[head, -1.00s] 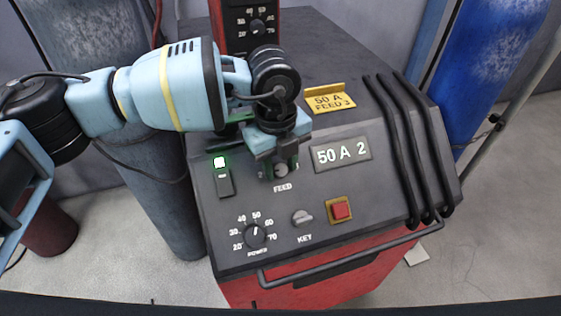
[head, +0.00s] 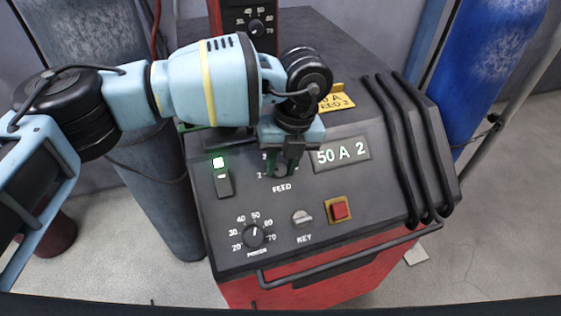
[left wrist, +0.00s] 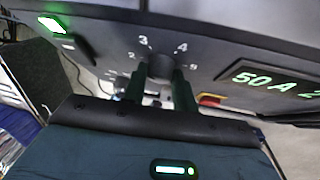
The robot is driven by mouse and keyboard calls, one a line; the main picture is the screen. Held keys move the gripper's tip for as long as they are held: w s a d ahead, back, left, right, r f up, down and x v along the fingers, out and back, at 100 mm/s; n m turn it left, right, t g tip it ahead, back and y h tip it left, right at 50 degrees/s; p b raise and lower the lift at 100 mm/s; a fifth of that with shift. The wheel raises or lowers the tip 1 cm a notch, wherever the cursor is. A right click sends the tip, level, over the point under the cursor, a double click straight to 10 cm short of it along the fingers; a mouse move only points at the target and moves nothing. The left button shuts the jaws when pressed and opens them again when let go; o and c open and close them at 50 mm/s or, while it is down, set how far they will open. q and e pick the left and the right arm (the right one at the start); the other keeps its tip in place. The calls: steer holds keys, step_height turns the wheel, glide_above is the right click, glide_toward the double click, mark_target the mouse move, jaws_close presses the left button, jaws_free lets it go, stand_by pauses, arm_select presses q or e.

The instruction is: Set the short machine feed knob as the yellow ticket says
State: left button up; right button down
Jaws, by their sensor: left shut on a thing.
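The feed knob (head: 281,171) is a small dark knob on the sloped panel of the short machine (head: 340,220), above the word FEED. My left gripper (head: 283,164) points down at it, shut on it. In the left wrist view the feed knob (left wrist: 160,66) sits between the two fingers, with scale numbers 2 to 5 around it; its pointer cannot be made out. The display (head: 342,153) reads 50 A 2. The yellow ticket (head: 338,101) is partly covered by my wrist; FEED 3 is partly readable. My right gripper is not in view.
The power knob (head: 254,236), key switch (head: 302,217), red button (head: 340,210) and green-lit rocker switch (head: 222,178) sit close by on the panel. A taller red machine (head: 254,25) stands behind. Gas cylinders stand left and right.

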arm_select(q)
steer(key=m+y, duration=0.2)
steer(key=m, duration=0.1)
steer(key=shift+d, duration=0.25)
steer(key=shift+s+d+f+m+t+y, duration=0.1)
steer(key=shift+m+t+y, duration=0.1)
steer(key=shift+m+y, duration=0.5)
steer(key=shift+f+m+t+y, duration=0.1)
steer(key=shift+m+t+y, duration=0.1)
steer(key=shift+m+y, duration=0.45)
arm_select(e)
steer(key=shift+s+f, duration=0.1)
arm_select(q)
steer(key=shift+r+m, duration=0.1)
steer(key=shift+m, duration=0.15)
steer(key=o, duration=1)
steer(key=b+v, duration=0.1)
steer(key=v, duration=0.6)
steer(key=shift+s+d+r, duration=0.1)
steer(key=shift+d+r, duration=0.05)
steer(key=shift+r, duration=0.25)
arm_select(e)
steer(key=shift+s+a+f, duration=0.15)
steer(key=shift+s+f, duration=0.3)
